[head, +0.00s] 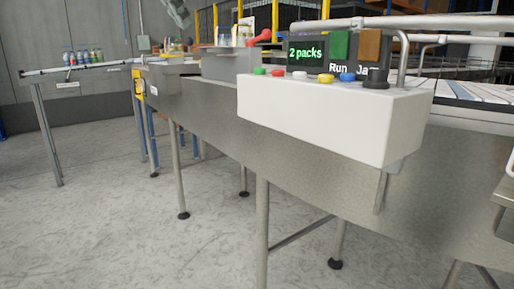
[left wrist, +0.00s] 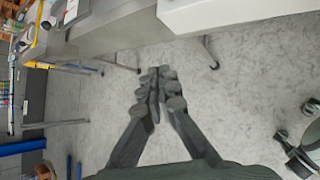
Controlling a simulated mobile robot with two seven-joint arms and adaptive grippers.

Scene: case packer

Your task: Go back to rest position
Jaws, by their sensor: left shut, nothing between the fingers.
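My left gripper (left wrist: 160,88) shows in the left wrist view, pointing down over the grey floor. Its two dark fingers come together at the tips, shut with nothing between them. It is clear of the machine in that view. Neither gripper can be made out in the head view, and my right gripper is in no view. The white control box (head: 330,118) stands in front of me in the head view, with a row of coloured buttons on top. Its pale side also shows at the top of the left wrist view (left wrist: 225,14).
A dark display (head: 306,53) reads "2 packs". The grey machine body (head: 215,115) runs across on thin legs (head: 262,230). Several bottles (head: 82,56) stand on a conveyor (head: 75,70) at the far left. The concrete floor (head: 110,225) at front left is free.

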